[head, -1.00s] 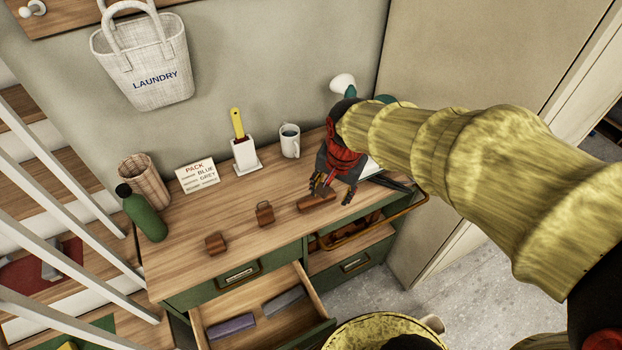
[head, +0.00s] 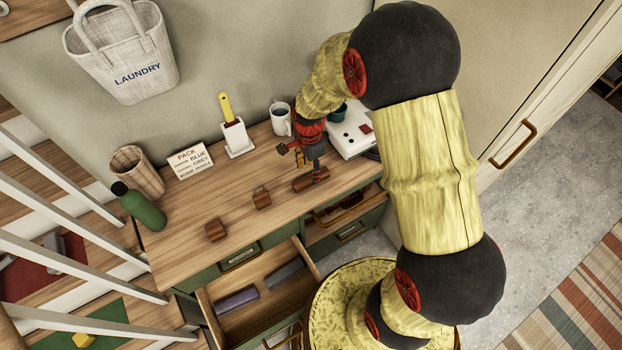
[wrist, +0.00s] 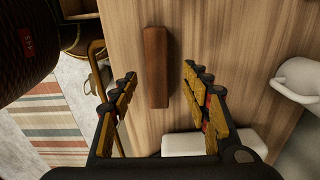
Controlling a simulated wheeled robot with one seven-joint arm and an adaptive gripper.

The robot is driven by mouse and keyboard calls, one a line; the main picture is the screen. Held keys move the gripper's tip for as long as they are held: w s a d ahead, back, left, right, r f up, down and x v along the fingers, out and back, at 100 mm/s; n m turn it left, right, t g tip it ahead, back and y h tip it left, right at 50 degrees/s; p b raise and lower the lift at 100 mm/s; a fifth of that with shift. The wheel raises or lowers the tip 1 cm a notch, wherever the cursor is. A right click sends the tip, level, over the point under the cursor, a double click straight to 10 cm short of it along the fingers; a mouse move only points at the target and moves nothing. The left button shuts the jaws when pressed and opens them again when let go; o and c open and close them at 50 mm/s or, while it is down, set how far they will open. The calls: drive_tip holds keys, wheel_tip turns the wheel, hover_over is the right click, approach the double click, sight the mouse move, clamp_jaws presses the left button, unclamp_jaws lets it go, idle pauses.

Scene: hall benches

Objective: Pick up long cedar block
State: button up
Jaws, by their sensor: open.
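The long cedar block (head: 311,179) is a reddish-brown bar lying on the wooden top of the green cabinet (head: 190,212), close to its front edge. In the wrist view the block (wrist: 155,68) lies lengthwise between the lines of my two open fingers, a little nearer the left one. My gripper (head: 309,160) is just above the block in the head view and hides part of it. In the wrist view my gripper (wrist: 158,82) is open and empty. I cannot tell the exact height left between fingertips and block.
Two smaller brown blocks, one in the middle (head: 261,198) and one to the left (head: 215,231), stand on the top. An open drawer (head: 270,305) juts out below.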

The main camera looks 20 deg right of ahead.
sight(310, 178)
drive_tip(key=f, duration=0.4)
drive_tip(key=shift+s+b, duration=0.2)
drive_tip(key=shift+b, duration=0.1)
drive_tip(key=shift+c, duration=1.3)
drive_tip(key=shift+r, duration=0.1)
clamp_jaws()
drive_tip(key=shift+a, duration=0.1)
